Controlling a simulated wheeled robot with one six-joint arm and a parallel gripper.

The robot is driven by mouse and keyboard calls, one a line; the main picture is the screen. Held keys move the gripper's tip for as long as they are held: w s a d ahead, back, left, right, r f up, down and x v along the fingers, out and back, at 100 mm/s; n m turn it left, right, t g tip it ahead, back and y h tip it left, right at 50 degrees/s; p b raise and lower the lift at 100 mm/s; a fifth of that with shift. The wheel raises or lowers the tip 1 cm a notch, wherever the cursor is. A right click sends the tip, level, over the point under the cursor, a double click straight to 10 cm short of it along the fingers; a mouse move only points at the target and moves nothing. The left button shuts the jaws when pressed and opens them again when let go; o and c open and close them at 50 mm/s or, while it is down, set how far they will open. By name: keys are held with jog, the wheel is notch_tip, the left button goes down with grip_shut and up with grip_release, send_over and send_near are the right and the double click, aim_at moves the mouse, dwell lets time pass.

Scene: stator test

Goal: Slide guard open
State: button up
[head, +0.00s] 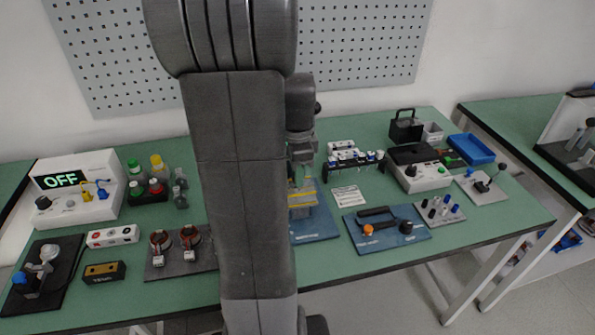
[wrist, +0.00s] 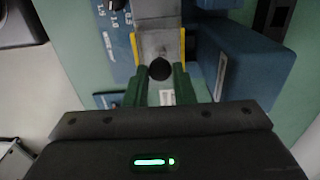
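The guard in the wrist view is a grey plate (wrist: 157,40) between two yellow strips, with a round black knob (wrist: 160,69) at its near end. My gripper (wrist: 160,76) has two green fingers, one on each side of the knob. The gap between them is about as wide as the knob, and I cannot tell whether they touch it. In the head view the guard's station (head: 303,197), grey and yellow on a blue base (head: 315,228), shows beside my arm.
A blue block (wrist: 245,62) stands close on the right in the wrist view. A blue panel with white scale marks (wrist: 112,40) is on the left. In the head view, a blue board with a black handle (head: 385,240) lies right of the station, and a white card (head: 349,196) lies behind it.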

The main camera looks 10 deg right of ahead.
grip_shut()
jog(key=a, duration=0.8)
jog(key=shift+s+a, duration=0.1)
jog(key=shift+a, duration=0.25)
jog(key=shift+o, duration=1.5)
grip_release()
jog(key=o, duration=0.4)
jog(key=shift+a, duration=0.15)
jog(key=shift+r, duration=0.1)
notch_tip(320, 180, up, 14)
jog(key=shift+f+p, duration=0.2)
jog(key=shift+p, duration=0.4)
